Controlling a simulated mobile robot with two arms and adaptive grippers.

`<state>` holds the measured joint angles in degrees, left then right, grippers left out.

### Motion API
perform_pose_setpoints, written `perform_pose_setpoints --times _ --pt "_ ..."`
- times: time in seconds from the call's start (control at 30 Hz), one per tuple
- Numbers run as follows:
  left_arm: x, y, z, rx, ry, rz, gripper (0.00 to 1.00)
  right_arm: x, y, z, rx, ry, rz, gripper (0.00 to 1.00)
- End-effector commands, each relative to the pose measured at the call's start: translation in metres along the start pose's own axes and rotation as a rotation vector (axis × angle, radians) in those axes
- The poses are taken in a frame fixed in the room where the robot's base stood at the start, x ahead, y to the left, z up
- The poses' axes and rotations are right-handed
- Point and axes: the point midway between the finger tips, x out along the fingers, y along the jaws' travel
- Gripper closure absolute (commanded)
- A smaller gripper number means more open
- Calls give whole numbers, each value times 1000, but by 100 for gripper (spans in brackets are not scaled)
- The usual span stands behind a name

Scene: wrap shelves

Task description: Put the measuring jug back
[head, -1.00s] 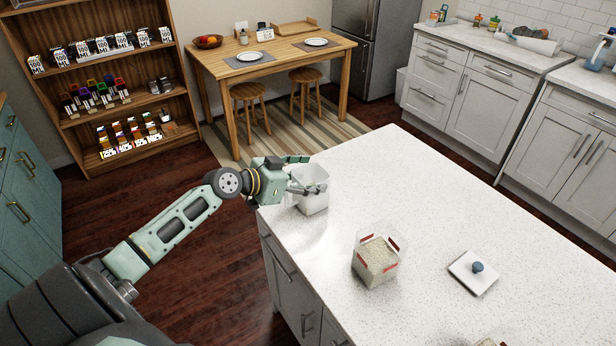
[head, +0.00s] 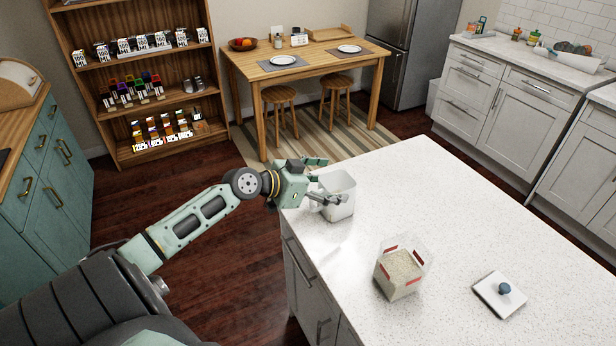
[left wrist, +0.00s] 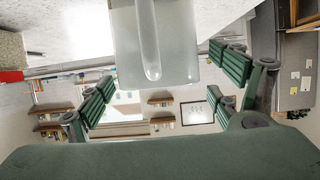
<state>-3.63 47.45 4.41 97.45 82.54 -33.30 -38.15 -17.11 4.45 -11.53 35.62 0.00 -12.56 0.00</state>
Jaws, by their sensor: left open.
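The measuring jug (head: 340,199) is a translucent whitish container standing upright on the far left corner of the white island counter. My left gripper (head: 322,182) is at its left side with open fingers. In the left wrist view the jug (left wrist: 178,45) fills the top middle, its handle toward the camera, and the open fingers of the gripper (left wrist: 160,85) stand on either side of its lower part. I cannot tell whether any finger touches it. My right gripper is out of view.
On the island counter (head: 440,210) a clear square container of grain (head: 400,275) with red marks stands nearer. A wooden shelf unit, a dining table (head: 305,57) and stools stand beyond the island.

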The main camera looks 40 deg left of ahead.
Motion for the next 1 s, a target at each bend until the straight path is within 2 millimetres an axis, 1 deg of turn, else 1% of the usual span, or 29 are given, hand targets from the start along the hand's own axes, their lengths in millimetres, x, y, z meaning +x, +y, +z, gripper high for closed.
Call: perform_pose_setpoints --times 0.03,0.1,0.3,0.5,0.7,1.0 --pt "-8 1 4 5 -4 1 16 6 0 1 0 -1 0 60" --pt "-22 1 5 1 -5 1 16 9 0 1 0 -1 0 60" --pt "-58 1 4 0 -4 2 16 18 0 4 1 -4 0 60" --pt "-86 1 2 -2 -1 2 16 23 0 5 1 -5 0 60" --pt "-99 1 0 1 0 2 16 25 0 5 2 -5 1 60" --pt "-101 1 0 1 0 2 16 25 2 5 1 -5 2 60"
